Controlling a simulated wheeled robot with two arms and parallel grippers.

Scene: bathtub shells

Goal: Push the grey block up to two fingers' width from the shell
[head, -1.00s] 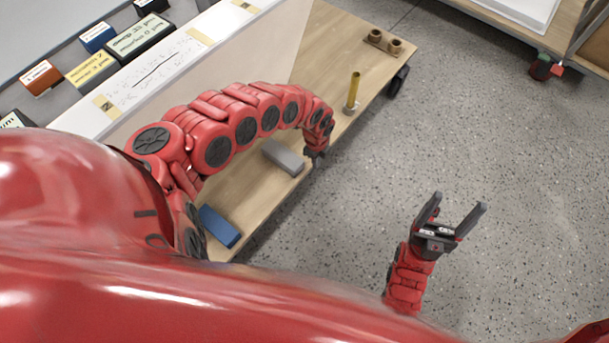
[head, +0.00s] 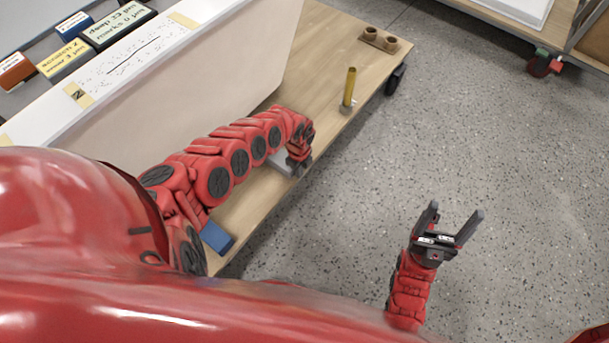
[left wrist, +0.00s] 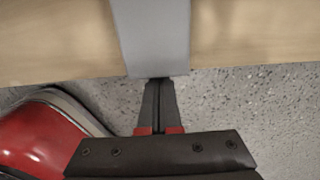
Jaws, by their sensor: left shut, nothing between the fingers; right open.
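The grey block (head: 279,163) lies on the wooden table, mostly hidden behind my left gripper in the head view. In the left wrist view the block (left wrist: 153,35) points away from my fingers, its near end close to the table edge. The pale shell (head: 205,78) stands on the table, left of the block; the gap between them is hidden by my arm. My left gripper (head: 297,172) is shut and empty, its fingertips (left wrist: 158,82) at the block's near end, touching or almost touching. My right gripper (head: 458,224) is open and empty over the floor.
A blue block (head: 216,237) lies on the table near my left arm.

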